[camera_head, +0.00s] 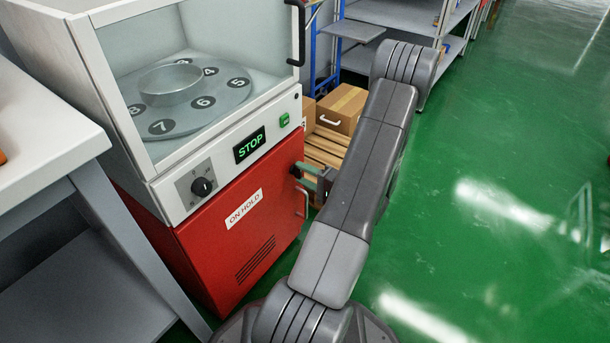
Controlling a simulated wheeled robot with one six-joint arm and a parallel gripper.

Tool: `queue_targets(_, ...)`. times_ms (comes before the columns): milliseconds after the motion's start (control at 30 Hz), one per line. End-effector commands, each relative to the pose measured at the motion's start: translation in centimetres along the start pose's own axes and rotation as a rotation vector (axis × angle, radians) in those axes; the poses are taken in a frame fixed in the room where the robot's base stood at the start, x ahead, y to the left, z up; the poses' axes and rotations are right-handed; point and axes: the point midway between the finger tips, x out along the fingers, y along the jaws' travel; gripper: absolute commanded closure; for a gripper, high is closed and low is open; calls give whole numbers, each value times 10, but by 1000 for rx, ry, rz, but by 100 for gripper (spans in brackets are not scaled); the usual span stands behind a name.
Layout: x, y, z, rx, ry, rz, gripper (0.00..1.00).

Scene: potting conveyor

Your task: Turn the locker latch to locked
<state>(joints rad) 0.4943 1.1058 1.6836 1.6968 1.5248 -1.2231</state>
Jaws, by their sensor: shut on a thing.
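The red locker (227,230) stands below the white machine, its door closed and bearing an "ON HOLD" label (244,209). The dark latch (296,172) is at the upper right of the red door. My gripper (301,171) reaches it from the right and is shut on it. The fingers cover part of the latch, so its exact angle is hard to tell. A pale bar handle (306,199) shows just below my gripper on the door's right edge.
The machine above has a numbered turntable (222,112), a black knob (203,187) and a green "STOP" display (249,145). Cardboard boxes (342,106) on a pallet (325,148) stand behind my gripper. A white table (40,150) is at left. Green floor (500,200) is clear at right.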

Motion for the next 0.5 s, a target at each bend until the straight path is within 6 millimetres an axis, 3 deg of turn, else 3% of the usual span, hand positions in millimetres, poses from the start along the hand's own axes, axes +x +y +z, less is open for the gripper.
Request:
queue_targets(467, 0, 1, 0, -15, -1, 1, 79)
queue_targets(500, 0, 1, 0, -14, -1, 1, 53)
